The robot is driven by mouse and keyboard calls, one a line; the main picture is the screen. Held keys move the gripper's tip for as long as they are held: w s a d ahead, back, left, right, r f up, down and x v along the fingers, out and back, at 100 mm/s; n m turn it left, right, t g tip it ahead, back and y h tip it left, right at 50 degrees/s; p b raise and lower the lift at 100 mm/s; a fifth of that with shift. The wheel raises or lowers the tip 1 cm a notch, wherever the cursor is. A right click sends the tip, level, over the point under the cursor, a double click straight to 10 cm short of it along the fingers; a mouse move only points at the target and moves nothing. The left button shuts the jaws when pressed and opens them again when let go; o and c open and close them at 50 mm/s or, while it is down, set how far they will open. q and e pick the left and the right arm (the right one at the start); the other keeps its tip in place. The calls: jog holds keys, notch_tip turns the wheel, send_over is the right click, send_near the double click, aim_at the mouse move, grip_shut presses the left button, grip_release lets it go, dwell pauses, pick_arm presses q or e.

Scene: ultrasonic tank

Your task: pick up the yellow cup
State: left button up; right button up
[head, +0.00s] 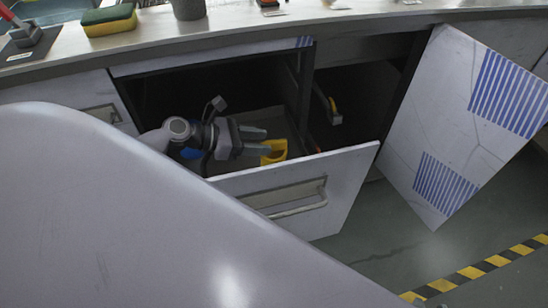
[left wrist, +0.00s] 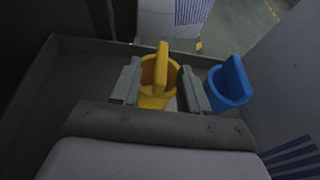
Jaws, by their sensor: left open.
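The yellow cup (head: 274,151) is inside the open drawer (head: 300,192), near its right end in the head view. My left gripper (head: 264,142) reaches into the drawer from the left, its fingers open and pointing at the cup. The cup's lower part is partly hidden by the gripper. My right gripper is not in view.
A blue cup (left wrist: 229,83) stands just right of the right finger in the left wrist view. The drawer walls are close around the gripper. An open cabinet door (head: 455,120) hangs at the right. A sponge (head: 110,20) lies on the counter (head: 240,32) above.

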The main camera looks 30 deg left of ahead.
aim_at(270, 143)
pick_arm(q)
jog(key=x, duration=0.4)
jog(key=shift+d+r+b, duration=0.1)
jog(key=shift+d+b, duration=0.05)
jog(key=shift+b, duration=0.25)
grip_shut()
